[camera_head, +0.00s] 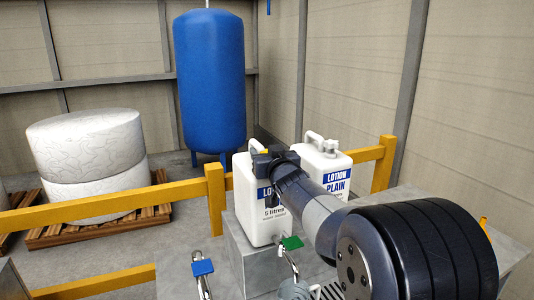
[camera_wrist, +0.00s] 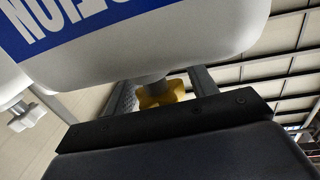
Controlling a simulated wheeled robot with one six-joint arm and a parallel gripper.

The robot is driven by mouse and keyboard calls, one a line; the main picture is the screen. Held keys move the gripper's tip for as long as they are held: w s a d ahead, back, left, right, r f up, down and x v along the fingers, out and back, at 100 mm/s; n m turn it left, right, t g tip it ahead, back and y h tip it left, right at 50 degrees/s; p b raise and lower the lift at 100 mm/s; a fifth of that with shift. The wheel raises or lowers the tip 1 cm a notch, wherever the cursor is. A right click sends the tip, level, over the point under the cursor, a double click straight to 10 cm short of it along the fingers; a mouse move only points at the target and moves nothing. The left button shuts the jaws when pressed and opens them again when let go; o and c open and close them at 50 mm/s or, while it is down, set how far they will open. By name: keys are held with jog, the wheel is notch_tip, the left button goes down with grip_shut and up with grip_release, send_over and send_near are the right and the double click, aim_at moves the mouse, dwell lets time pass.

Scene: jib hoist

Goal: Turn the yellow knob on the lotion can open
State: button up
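The lotion can (camera_head: 247,204) is white with a blue label and stands upright on a grey block. In the wrist view the can (camera_wrist: 200,45) appears upside down. In the wrist view my gripper (camera_wrist: 162,88) is open, with one finger on each side of the yellow knob. Small gaps seem to show between the fingers and the knob.
A second white can (camera_head: 339,163) labelled "LOTION PLAIN" stands to the right; its pale knob (camera_wrist: 22,117) shows in the wrist view. A blue lever (camera_head: 203,268) and a green lever (camera_head: 291,243) are below. A yellow rail (camera_head: 215,190) runs behind the cans.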

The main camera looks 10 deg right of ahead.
jog(key=c, duration=0.8)
jog(key=shift+c, duration=0.2)
jog(key=shift+r+p, duration=0.15)
jog(key=shift+p, duration=0.35)
jog(key=shift+r+p, duration=0.15)
jog(key=shift+p, duration=0.5)
jog(key=shift+r+n+y+p, duration=0.1)
jog(key=shift+n+y+p, duration=0.3)
jog(key=shift+p, duration=0.65)
jog(key=shift+y+p, duration=0.4)
jog(key=shift+p, duration=0.55)
jog(key=shift+a+f+n+y+p, duration=0.1)
jog(key=shift+f+n+y+p, duration=0.2)
jog(key=shift+p, duration=0.1)
jog(key=o, duration=1)
jog(key=shift+f, duration=0.1)
